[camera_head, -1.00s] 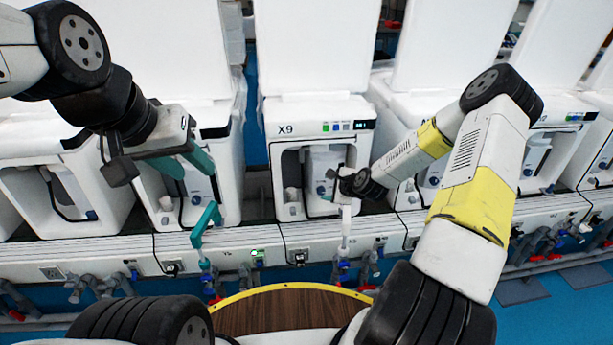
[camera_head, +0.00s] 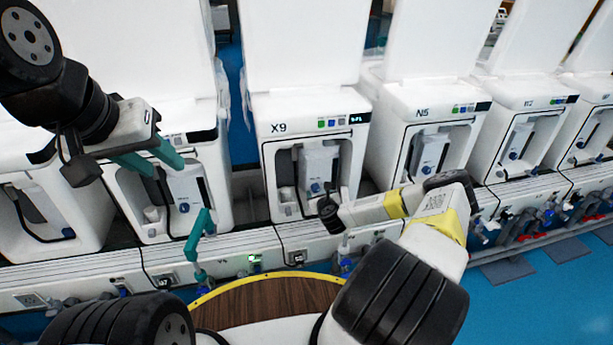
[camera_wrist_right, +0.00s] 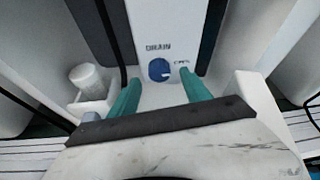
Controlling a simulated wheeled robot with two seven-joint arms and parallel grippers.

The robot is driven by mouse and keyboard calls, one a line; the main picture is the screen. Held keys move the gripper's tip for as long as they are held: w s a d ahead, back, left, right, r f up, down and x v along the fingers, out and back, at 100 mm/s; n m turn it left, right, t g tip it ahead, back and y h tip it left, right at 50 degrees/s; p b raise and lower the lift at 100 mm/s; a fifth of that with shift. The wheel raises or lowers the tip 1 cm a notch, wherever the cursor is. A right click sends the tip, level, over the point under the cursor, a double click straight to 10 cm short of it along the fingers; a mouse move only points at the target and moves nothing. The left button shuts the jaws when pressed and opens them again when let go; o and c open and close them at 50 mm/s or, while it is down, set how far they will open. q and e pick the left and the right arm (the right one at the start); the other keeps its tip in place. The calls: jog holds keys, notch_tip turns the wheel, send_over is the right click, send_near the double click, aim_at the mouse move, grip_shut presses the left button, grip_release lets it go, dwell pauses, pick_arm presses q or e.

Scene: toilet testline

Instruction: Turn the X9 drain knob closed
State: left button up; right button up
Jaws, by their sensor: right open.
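The X9 machine (camera_head: 310,112) stands in the middle of the head view, with its front recess open. Its blue drain knob (camera_head: 316,187) is low on the panel inside. In the right wrist view the blue knob (camera_wrist_right: 160,69) sits under the word DRAIN, with a light mark on its face and a small blurred label to its right. My right gripper (camera_wrist_right: 159,76) is open, its teal fingers on either side of the knob with gaps to it. In the head view my right wrist hides the fingers. My left gripper (camera_head: 150,165) is open and empty, before the machine left of X9.
A white cup (camera_wrist_right: 86,76) sits in a holder left of the knob. The recess walls flank my right gripper. The N5 machine (camera_head: 425,115) stands right of X9. A teal bent pipe (camera_head: 198,235) rises at the front left.

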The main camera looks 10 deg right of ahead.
aim_at(316, 190)
jog(key=shift+x, duration=1.5)
grip_shut()
